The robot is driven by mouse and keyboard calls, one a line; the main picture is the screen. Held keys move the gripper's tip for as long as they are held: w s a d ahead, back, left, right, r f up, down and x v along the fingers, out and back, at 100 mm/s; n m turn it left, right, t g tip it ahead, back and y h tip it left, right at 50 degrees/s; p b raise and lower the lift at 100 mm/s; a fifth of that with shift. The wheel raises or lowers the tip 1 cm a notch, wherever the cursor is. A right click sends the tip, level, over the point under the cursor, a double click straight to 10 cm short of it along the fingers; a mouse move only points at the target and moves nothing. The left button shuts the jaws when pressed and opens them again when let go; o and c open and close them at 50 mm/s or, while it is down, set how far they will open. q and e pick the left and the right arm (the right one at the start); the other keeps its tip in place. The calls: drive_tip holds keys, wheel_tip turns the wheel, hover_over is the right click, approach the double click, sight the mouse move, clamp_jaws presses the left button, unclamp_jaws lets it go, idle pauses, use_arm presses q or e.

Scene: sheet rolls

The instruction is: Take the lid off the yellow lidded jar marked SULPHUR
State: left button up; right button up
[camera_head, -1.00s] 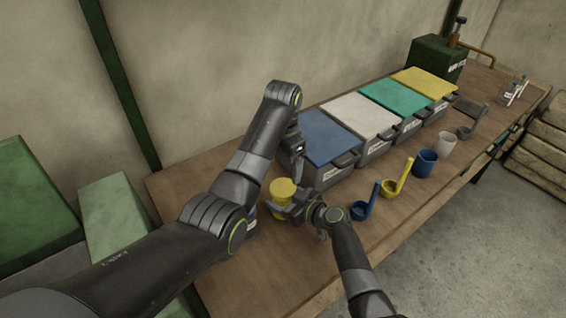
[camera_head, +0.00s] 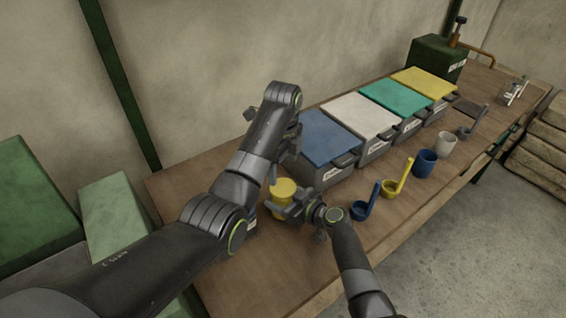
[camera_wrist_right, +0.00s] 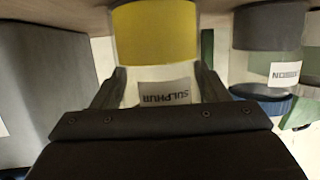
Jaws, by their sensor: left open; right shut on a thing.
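The jar with the yellow lid (camera_head: 284,187) is upright near the table's front left. In the right wrist view its SULPHUR label (camera_wrist_right: 166,93) appears upside down on a pale band, with a yellow band (camera_wrist_right: 155,32) beyond it. My right gripper (camera_head: 284,209) is shut around the jar's body, one finger on each side of the label. The lid is on the jar in the head view. My left gripper (camera_head: 278,166) is open and empty, just above and behind the jar, partly hidden by my left forearm. Whether it touches the lid cannot be told.
Another jar (camera_wrist_right: 268,65), with a grey band and a blue part, is close by, mostly hidden behind my left arm in the head view. A blue-lidded bin (camera_head: 322,137) stands right behind. Blue (camera_head: 366,207) and yellow (camera_head: 398,183) scoops lie to the right.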

sight(283, 188)
use_arm(q)
wheel_tip(283, 188, down, 8)
drive_tip(key=shift+r, duration=0.1)
idle(0.4)
drive_tip(key=c, duration=1)
drive_tip(key=n, duration=0.6)
drive_tip(key=shift+n, duration=0.3)
drive_tip(key=o, duration=1.1)
drive_tip(key=shift+s, duration=0.1)
